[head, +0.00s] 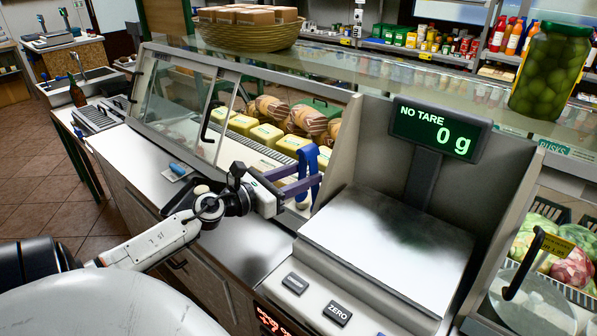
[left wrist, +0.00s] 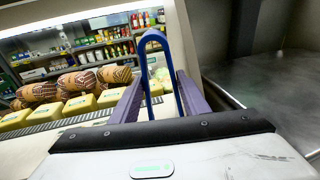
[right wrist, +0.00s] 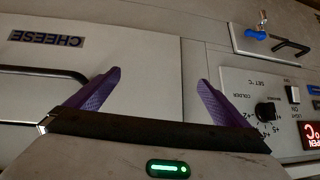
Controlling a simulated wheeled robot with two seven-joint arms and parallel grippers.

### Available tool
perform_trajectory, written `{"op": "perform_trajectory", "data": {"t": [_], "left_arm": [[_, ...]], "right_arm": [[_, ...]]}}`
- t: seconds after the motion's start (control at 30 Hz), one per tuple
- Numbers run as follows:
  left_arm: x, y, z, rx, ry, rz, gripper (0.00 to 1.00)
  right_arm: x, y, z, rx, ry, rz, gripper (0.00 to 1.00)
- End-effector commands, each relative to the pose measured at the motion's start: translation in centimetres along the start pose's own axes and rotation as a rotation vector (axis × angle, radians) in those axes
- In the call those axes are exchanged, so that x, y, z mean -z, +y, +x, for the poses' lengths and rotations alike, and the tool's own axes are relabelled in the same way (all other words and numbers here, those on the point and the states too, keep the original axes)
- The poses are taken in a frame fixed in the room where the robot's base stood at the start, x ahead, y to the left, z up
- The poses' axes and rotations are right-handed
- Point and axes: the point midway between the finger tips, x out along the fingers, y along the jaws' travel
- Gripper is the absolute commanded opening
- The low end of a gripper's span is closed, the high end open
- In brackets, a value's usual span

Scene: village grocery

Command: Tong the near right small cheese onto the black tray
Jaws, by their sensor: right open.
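My left gripper (head: 297,186) is shut on blue tongs (head: 307,172), beside the scale at the counter opening. In the left wrist view the tongs' blue loop (left wrist: 147,62) stands up between the purple fingers. A small pale round thing (head: 302,203), possibly a small cheese, shows just below the tongs; the gripper partly hides it. The black tray (head: 172,207) lies on the white counter left of my left wrist, partly covered by my arm. A pale round thing shows at its edge; I cannot tell what it is. My right gripper (right wrist: 159,77) is open and empty.
Yellow blocks (head: 267,135) and brown wrapped rounds (head: 305,121) fill the glass case behind. The scale's steel plate (head: 390,245) is bare, and its display (head: 440,130) reads 0 g. The right gripper faces a front panel with a CHEESE label (right wrist: 46,39) and a knob (right wrist: 266,110).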

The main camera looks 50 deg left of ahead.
Motion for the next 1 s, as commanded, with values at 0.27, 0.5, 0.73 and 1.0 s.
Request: {"op": "perform_trajectory", "data": {"t": [0.27, 0.5, 0.73, 1.0], "left_arm": [[3.3, 0.0, 0.3, 0.000, -0.002, 0.000, 0.38], [5.6, 0.0, 0.5, 0.000, -0.002, 0.000, 0.38], [7.3, 0.1, 0.6, 0.000, -0.002, 0.000, 0.38], [7.9, 0.1, 0.6, 0.000, -0.002, 0.000, 0.38]], "right_arm": [[-2.5, 0.2, 2.4, 0.000, -0.003, 0.000, 1.00], [-4.2, 0.4, 4.0, 0.000, -0.007, -0.002, 1.00], [-4.4, 0.1, 4.8, 0.007, -0.002, -0.011, 1.00], [-4.2, -0.5, 5.0, 0.017, 0.002, -0.015, 1.00]]}}
